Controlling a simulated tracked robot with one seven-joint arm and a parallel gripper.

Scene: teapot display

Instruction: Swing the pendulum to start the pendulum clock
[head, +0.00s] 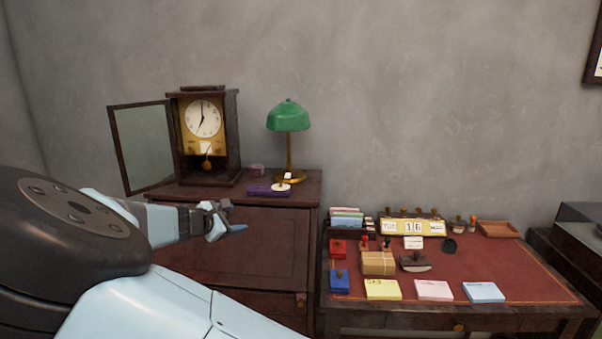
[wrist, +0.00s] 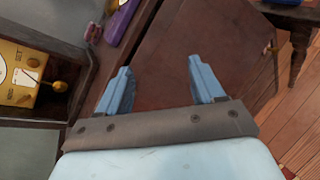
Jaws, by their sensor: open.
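The pendulum clock (head: 219,115) stands on the dark wooden cabinet at the left, its glass door (head: 145,146) swung open to the left. Its white dial shows above a brass plate, and the round brass pendulum (head: 207,164) hangs below it. In the wrist view the pendulum (wrist: 60,86) shows at the left edge, with the clock turned sideways. My gripper (head: 222,222) is in front of the cabinet, below and nearer than the clock. In the wrist view its two blue fingers (wrist: 158,82) are wide apart with nothing between them. My gripper is apart from the pendulum.
A green lamp (head: 289,116) and a purple box (head: 268,190) stand on the cabinet (head: 245,240) right of the clock. A desk (head: 480,268) at the right holds stamps, note pads, a parcel (head: 379,263) and a calendar (head: 412,227). The open glass door borders the clock's left side.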

